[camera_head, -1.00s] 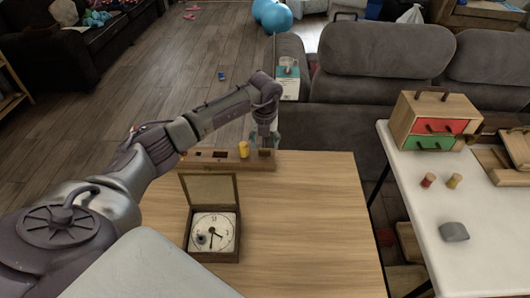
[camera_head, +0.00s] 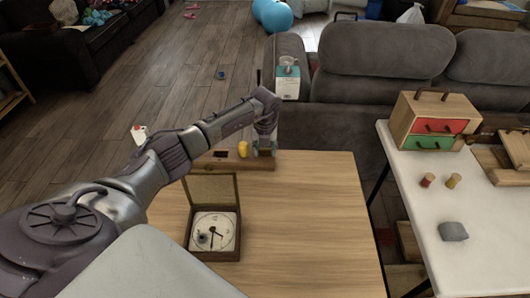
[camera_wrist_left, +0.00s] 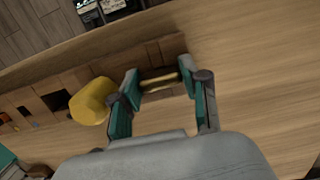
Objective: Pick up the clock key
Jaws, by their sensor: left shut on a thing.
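The clock key (camera_wrist_left: 160,81) shows in the left wrist view as a small brass-coloured bar between my left gripper's green-padded fingers (camera_wrist_left: 159,77). The fingers are shut on it, at the right end of a wooden rack (camera_head: 214,164). In the head view my left gripper (camera_head: 264,150) points down at that end and hides the key. Whether the key is clear of the rack I cannot tell. An open wooden box with a white clock face (camera_head: 213,231) stands on the table nearer to me. My right gripper is not in view.
A yellow piece (camera_head: 243,149) stands in the rack close to my left gripper, also in the left wrist view (camera_wrist_left: 93,101). The wooden table (camera_head: 300,230) is clear right of the clock. A white table (camera_head: 490,265) with a drawer box (camera_head: 436,118) stands at the right.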

